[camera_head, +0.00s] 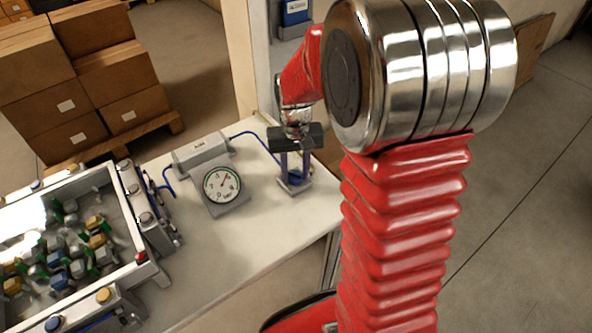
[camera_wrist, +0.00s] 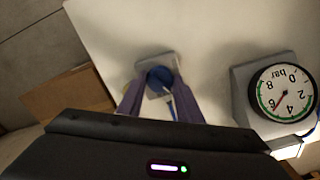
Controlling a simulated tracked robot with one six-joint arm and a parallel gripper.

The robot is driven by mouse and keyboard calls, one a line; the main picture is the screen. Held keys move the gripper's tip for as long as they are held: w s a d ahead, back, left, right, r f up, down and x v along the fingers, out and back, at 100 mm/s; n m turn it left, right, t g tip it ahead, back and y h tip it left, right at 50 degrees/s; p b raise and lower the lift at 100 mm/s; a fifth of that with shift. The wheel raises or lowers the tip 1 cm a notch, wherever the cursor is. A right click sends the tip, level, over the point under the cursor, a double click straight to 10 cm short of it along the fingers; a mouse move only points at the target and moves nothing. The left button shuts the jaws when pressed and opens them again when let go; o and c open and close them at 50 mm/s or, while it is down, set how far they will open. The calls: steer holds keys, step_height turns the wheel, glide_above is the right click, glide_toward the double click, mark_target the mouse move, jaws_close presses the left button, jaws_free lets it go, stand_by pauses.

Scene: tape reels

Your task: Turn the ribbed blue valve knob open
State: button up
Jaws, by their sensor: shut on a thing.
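The blue valve knob (camera_wrist: 159,78) shows in the wrist view between the two purple-blue fingers of my gripper (camera_wrist: 157,92). It sits on a grey base on the white table. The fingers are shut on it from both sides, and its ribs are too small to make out. In the head view my gripper (camera_head: 294,180) points down at the valve's grey base (camera_head: 296,187) near the table's right edge, and the fingers mostly hide the knob. A pressure gauge (camera_head: 222,185) stands to the left of the valve; it also shows in the wrist view (camera_wrist: 286,92), at the right.
A grey box (camera_head: 201,150) with blue hoses stands behind the gauge. A bin of mixed small parts (camera_head: 75,245) fills the table's left side. Stacked cartons (camera_head: 75,100) stand beyond. The white table top (camera_head: 225,250) is clear in front of the gauge.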

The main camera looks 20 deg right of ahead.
mark_target(295, 173)
steer(key=m, duration=0.5)
steer(key=shift+w+m, duration=0.1)
steer(key=shift+m, duration=0.3)
steer(key=o, duration=1)
steer(key=shift+o, duration=0.2)
steer(key=shift+r, duration=0.15)
step_height(295, 173, up, 14)
steer(key=shift+f, duration=0.25)
stand_by(0.4)
